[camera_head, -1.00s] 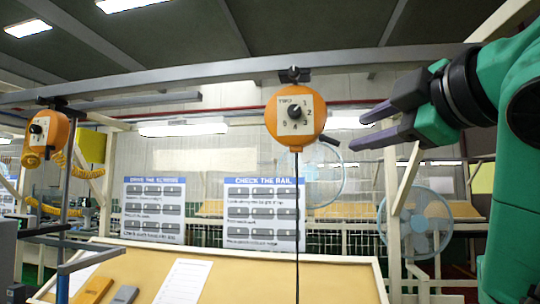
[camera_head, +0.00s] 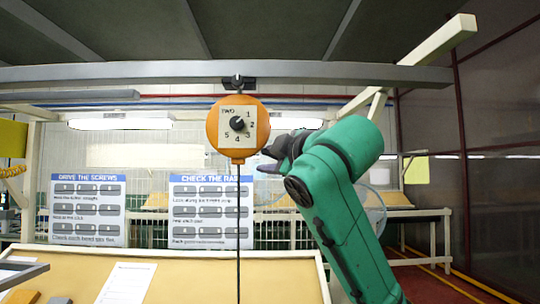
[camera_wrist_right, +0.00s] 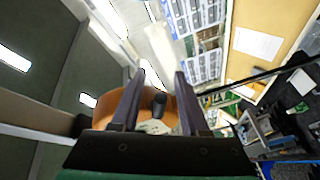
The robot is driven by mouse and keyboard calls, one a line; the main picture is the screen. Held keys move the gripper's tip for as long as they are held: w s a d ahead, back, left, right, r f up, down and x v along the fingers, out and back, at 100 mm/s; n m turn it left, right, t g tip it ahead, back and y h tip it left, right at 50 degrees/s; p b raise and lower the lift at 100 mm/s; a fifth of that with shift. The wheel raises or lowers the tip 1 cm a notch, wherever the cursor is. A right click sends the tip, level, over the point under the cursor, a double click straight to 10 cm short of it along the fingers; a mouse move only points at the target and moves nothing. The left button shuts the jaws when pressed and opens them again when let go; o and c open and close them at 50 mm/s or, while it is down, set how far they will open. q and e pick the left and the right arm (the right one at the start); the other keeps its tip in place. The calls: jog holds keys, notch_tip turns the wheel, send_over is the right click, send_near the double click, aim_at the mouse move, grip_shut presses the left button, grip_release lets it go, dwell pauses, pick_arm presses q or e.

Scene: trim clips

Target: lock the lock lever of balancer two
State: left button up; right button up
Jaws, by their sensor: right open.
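Balancer two (camera_head: 238,128) is a round orange housing marked TWO, hanging from the overhead rail, with a numbered dial and black knob on its face. My right gripper (camera_head: 266,161) is at its lower right side, fingers pointing left at it. In the right wrist view the gripper (camera_wrist_right: 155,82) is open, with the orange housing (camera_wrist_right: 183,108) and a dark rounded part (camera_wrist_right: 158,103) seen between its fingers. I cannot tell whether that part is the lock lever or the dial knob. The lever is not clear in the head view, where my gripper covers that side. My left gripper is out of view.
The grey rail (camera_head: 340,74) runs across above the balancer. A dark cable (camera_head: 239,230) hangs straight down from it. A tan sloped board (camera_head: 200,275) with a white sheet stands below. Posters (camera_head: 211,212) hang behind.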

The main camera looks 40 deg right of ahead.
grip_shut()
jog(key=shift+r+n+g, duration=0.1)
jog(key=shift+n+g, duration=0.4)
jog(key=shift+n, duration=0.6)
grip_release()
jog(key=shift+s+d, duration=0.1)
